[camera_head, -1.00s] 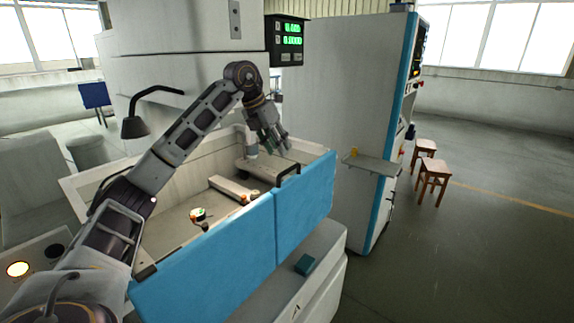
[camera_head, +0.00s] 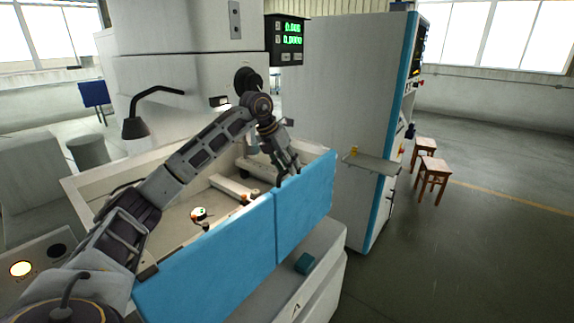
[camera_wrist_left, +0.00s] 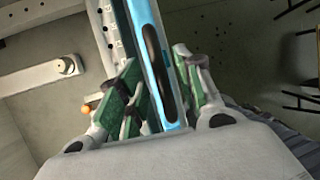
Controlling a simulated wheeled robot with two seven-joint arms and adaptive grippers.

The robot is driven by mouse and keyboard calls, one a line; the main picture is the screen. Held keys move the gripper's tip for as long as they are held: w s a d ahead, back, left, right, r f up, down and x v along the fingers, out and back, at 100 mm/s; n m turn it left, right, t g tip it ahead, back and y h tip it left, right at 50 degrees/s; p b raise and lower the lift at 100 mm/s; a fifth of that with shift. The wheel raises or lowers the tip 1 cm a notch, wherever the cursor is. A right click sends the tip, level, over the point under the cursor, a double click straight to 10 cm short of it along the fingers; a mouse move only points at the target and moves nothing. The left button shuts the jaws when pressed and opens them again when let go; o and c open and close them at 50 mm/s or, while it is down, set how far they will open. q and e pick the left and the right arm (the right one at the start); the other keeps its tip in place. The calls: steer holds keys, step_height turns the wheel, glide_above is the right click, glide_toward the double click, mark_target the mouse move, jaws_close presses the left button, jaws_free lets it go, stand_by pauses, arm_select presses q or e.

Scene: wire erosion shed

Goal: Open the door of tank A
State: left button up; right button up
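The tank (camera_head: 80,182) is an open pale basin with blue front panels. The right blue panel (camera_head: 308,200) stands upright in line with the left blue panel (camera_head: 215,258). My left gripper (camera_head: 287,171) is at the top edge of the right panel, where it hides the dark handle in the head view. In the left wrist view, its green-padded fingers (camera_wrist_left: 162,98) stand apart on either side of the blue panel edge (camera_wrist_left: 179,95) and the black handle (camera_wrist_left: 157,65). Contact with the handle cannot be told. No tank label is readable. My right gripper is out of view.
A tall grey cabinet (camera_head: 335,110) with a small shelf (camera_head: 372,163) stands right of the tank. A black lamp (camera_head: 136,127) hangs over the tank's left side. Two stools (camera_head: 433,170) are farther right. The floor in front of the cabinet is clear.

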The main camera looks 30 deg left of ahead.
arm_select(q)
jaws_close()
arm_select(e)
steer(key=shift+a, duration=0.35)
arm_select(q)
steer(key=shift+d, duration=0.2)
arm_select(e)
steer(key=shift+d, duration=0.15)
